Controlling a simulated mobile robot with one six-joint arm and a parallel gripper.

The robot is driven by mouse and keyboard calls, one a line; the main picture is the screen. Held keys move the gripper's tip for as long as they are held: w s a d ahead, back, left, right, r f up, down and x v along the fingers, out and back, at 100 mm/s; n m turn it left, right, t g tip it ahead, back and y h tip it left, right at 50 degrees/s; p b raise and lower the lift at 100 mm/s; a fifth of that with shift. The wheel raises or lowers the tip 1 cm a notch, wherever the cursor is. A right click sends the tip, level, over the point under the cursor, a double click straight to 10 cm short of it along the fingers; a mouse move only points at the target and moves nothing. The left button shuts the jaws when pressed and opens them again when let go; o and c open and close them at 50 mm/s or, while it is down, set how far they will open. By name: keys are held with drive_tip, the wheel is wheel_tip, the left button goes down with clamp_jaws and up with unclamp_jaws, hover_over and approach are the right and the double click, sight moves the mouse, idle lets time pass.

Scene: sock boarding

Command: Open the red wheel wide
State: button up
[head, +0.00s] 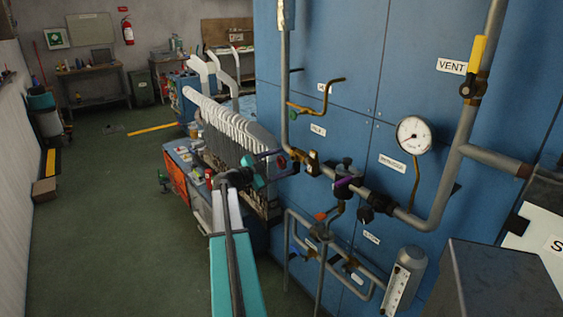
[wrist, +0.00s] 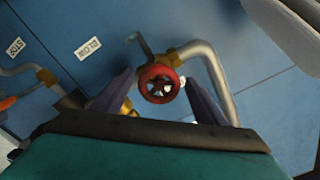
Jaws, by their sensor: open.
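The red wheel (wrist: 160,84) is a small round spoked handwheel on a brass valve fitting, on a grey pipe in front of the blue panel. In the wrist view it sits between the two dark purple fingers of my gripper (wrist: 159,79), which are open on either side of it. A small gap seems to show beside each finger; I cannot tell if either touches. In the head view the wheel (head: 281,161) is small and partly hidden near my fingers (head: 268,154).
Grey pipes and a pressure gauge (head: 413,135) run along the blue panel (head: 335,60) to the right. A yellow vent handle (head: 479,55) is higher up. A rack of white sock forms (head: 232,127) stands behind my arm.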

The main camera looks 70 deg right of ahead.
drive_tip(key=shift+s+d, duration=0.15)
drive_tip(key=shift+d, duration=0.1)
drive_tip(key=shift+c, duration=0.3)
drive_tip(key=c, duration=1)
